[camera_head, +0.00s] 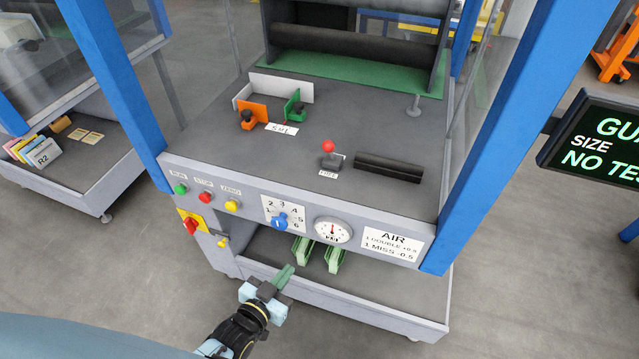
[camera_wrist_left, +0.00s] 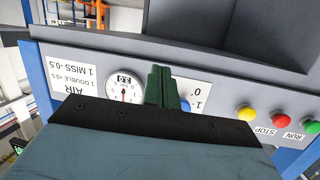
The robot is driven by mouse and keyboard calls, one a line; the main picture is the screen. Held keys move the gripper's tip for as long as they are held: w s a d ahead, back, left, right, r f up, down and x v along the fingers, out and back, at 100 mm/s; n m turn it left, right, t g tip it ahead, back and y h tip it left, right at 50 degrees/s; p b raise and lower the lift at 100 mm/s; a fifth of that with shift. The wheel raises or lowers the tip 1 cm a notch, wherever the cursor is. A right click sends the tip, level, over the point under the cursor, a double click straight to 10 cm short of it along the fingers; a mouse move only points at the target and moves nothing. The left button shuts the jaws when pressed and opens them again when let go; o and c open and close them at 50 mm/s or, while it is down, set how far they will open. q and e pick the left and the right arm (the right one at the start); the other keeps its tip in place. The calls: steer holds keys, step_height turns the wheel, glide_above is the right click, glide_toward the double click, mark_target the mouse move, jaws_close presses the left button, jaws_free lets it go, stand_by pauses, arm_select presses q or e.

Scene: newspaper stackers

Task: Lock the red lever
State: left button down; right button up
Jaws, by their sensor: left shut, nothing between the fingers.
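The red lever (camera_head: 328,147) has a round red ball knob and stands on a small dark base on the grey deck of the machine. A small white label (camera_head: 328,174) lies in front of its base; its word is too small to read surely. My left gripper (camera_head: 284,274) is shut and empty. It is in front of the machine, below the front panel and well apart from the lever. In the left wrist view its green fingers (camera_wrist_left: 161,86) point at the front panel, between the gauge and the blue dial. The lever does not show there. My right gripper is not in view.
The front panel carries a pressure gauge (camera_head: 333,231), a blue dial (camera_head: 280,221), several buttons and a red switch (camera_head: 190,226). A black bar (camera_head: 388,167) lies right of the lever. Orange (camera_head: 252,112) and green (camera_head: 294,105) guides stand left. Blue posts flank the deck.

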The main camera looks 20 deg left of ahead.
mark_target(330, 153)
arm_select(q)
steer(key=w+r+t+h+b, duration=0.1)
steer(key=w+r+t, duration=0.1)
steer(key=r, duration=0.6)
steer(key=w+d+r+t+b, duration=0.1)
steer(key=r+t+b, duration=0.1)
steer(key=r+t, duration=0.3)
step_height(330, 153, up, 4)
steer(key=shift+w+f+h+b, duration=0.1)
steer(key=shift+w+h+b, duration=0.2)
steer(key=shift+w+h, duration=0.1)
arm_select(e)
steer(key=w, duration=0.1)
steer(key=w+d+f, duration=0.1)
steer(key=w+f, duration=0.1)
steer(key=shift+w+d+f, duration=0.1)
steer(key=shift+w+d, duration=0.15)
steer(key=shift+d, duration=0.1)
